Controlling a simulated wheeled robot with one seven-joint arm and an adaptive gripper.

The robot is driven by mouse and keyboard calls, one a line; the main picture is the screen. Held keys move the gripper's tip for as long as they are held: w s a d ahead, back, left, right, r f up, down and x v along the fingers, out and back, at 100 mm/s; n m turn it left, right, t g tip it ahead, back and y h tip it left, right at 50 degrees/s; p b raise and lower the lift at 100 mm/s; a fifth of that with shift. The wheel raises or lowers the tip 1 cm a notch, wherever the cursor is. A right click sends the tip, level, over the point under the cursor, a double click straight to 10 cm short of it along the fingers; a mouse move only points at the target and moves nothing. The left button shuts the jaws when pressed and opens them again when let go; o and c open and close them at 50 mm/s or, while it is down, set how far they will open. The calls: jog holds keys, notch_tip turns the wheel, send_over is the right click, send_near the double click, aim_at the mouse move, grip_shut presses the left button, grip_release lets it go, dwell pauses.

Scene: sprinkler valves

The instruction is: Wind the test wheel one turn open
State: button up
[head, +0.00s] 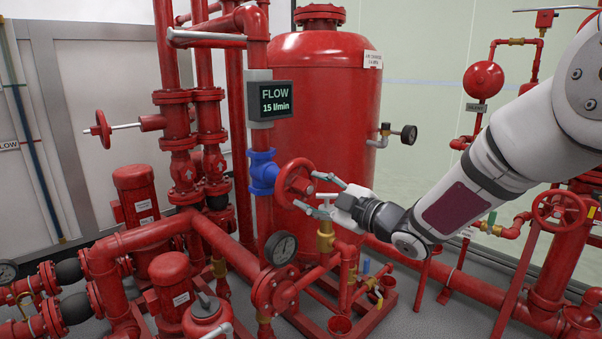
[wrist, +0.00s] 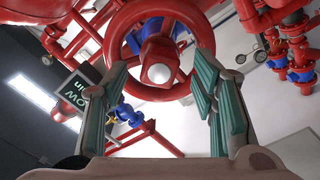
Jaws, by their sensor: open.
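The test wheel (head: 294,183) is a red handwheel in front of a vertical red pipe, beside a blue fitting (head: 263,172). In the wrist view the wheel (wrist: 117,42) fills the upper middle, with its hub and pale round stem end (wrist: 159,73) facing me. My gripper (head: 310,193) is at the right side of the wheel, with its fingers apart. In the wrist view my gripper (wrist: 165,82) has one finger on each side of the hub. I cannot tell whether either finger touches the wheel. The flow display (head: 270,101) reads 15 l/min.
A large red tank (head: 325,95) stands behind the wheel. A pressure gauge (head: 281,248) and a brass valve (head: 326,236) sit below it. Another red handwheel (head: 560,210) is at the right. Red pumps (head: 139,195) and pipes crowd the left.

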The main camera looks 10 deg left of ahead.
aim_at(310, 189)
jog(key=m+p, duration=0.1)
jog(key=m, duration=0.1)
jog(key=shift+m+p, duration=0.3)
jog(key=shift+m, duration=0.1)
jog(key=shift+b+x, duration=0.75)
jog(key=shift+x, duration=0.75)
jog(key=shift+r, duration=0.2)
grip_shut()
jog(key=shift+b, duration=0.3)
